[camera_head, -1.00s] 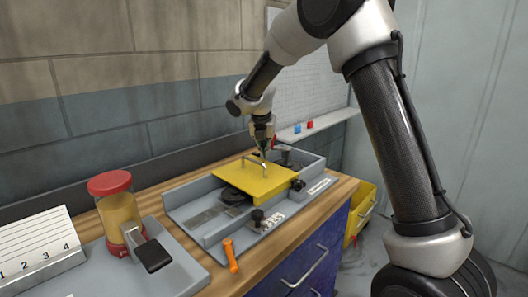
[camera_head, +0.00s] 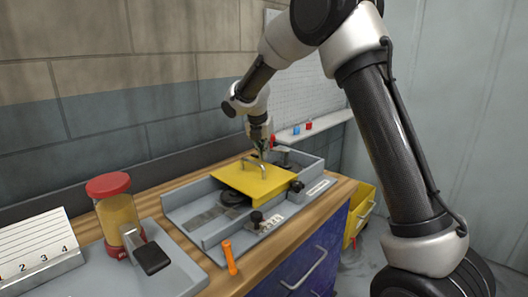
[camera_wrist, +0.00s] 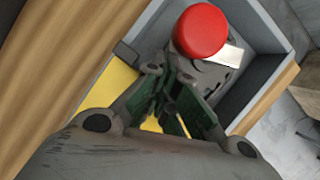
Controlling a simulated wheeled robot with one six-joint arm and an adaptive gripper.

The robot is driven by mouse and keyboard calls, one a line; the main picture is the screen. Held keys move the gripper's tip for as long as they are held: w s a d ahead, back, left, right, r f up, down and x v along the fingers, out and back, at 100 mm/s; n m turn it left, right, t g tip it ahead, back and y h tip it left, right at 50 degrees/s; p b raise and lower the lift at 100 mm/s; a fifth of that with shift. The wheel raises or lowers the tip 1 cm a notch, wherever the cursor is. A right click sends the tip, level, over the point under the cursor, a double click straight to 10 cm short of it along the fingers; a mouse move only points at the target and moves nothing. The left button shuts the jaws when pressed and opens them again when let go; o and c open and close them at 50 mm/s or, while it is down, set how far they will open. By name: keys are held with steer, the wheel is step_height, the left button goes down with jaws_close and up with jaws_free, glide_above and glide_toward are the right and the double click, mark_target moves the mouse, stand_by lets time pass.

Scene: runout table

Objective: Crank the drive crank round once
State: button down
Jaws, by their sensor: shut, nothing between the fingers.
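A red round knob (camera_wrist: 200,30) with a pale metal bar beside it shows close ahead in the wrist view. It looks like the drive crank's handle, but its arm and pivot are mostly hidden. My gripper (camera_head: 261,154) is above the far part of the grey tray unit (camera_head: 186,216), by the yellow plate (camera_head: 238,180) with its metal loop handle. In the wrist view my gripper (camera_wrist: 172,108) has its green-padded fingers shut and empty, short of the red knob. I cannot tell the gap between them.
Black knobs (camera_head: 296,186) (camera_head: 257,217) stand on the tray's near side. An orange handle (camera_head: 229,258) is at the front edge. A red-lidded jar (camera_head: 117,212) stands at the left. A yellow bin (camera_head: 362,208) is right of the blue cabinet (camera_head: 304,266).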

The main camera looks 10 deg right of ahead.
mark_target(271, 141)
steer(key=w+d+m+g+h, duration=0.2)
steer(key=w+d+m+g, duration=0.25)
steer(key=w+m, duration=0.6)
steer(key=shift+s+d+m+g, duration=0.15)
steer(key=shift+s+d+m, duration=0.35)
steer(key=shift+d+m, duration=0.75)
steer(key=shift+s+d+m+g, duration=0.15)
steer(key=shift+s+d+m, duration=0.45)
steer(key=shift+d, duration=1.05)
steer(key=shift+s+d+m+g, duration=0.15)
steer(key=shift+s+d+m, duration=0.25)
steer(key=shift+d+m, duration=0.9)
steer(key=shift+s+d+m+g+y, duration=0.3)
steer(key=shift+d+m+y, duration=0.1)
steer(key=shift+d+m, duration=0.2)
